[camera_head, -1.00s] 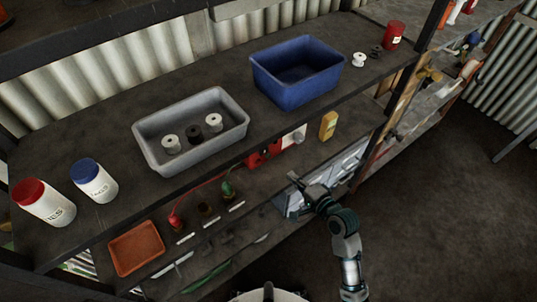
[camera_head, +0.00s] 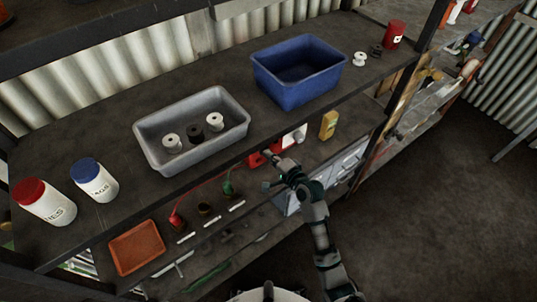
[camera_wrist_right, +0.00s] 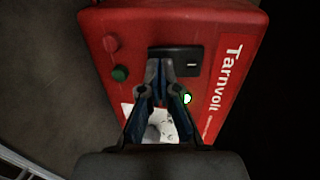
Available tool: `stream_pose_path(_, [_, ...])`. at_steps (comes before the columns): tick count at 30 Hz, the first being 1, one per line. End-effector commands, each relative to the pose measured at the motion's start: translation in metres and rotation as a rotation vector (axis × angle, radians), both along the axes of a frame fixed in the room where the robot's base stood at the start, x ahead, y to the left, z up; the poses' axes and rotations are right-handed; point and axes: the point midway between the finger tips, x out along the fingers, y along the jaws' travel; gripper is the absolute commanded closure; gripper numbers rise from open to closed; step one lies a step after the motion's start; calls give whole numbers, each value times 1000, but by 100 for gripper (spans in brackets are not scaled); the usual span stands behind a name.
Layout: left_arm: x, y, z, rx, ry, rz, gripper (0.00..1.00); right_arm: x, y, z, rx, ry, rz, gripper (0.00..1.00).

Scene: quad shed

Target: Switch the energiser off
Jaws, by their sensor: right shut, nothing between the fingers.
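The energiser (camera_head: 255,159) is a red box on the lower shelf, partly hidden by my right gripper and the upper shelf. The right wrist view shows its red face (camera_wrist_right: 232,30) with "Tarnvolt" lettering, a black switch plate (camera_wrist_right: 190,53) with a small white mark, a glowing green light (camera_wrist_right: 187,98), and a red knob (camera_wrist_right: 111,44) and green knob (camera_wrist_right: 120,74) at left. My right gripper (camera_head: 272,171) is shut and empty. In the wrist view its fingertips (camera_wrist_right: 160,66) overlap the switch plate; I cannot tell if they touch it. My left gripper is not in view.
The upper shelf holds a grey tray (camera_head: 153,155) with spools and a blue bin (camera_head: 300,95); its edge overhangs the energiser. A yellow box (camera_head: 328,125) stands right of it. An orange tray (camera_head: 137,248) and red and green leads lie to the left.

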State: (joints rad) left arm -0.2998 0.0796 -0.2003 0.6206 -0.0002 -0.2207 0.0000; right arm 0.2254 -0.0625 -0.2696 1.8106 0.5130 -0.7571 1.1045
Motion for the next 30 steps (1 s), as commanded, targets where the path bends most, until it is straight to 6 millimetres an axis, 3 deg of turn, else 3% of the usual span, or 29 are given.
stream_pose_path(14, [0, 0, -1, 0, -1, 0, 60, 6, 4, -2, 1, -2, 0, 100])
stream_pose_path(20, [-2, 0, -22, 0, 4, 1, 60, 11, 8, -11, 43, -60, 1, 100])
stream_pose_path(30, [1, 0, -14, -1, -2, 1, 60, 10, 8, -5, 40, -58, 1, 100])
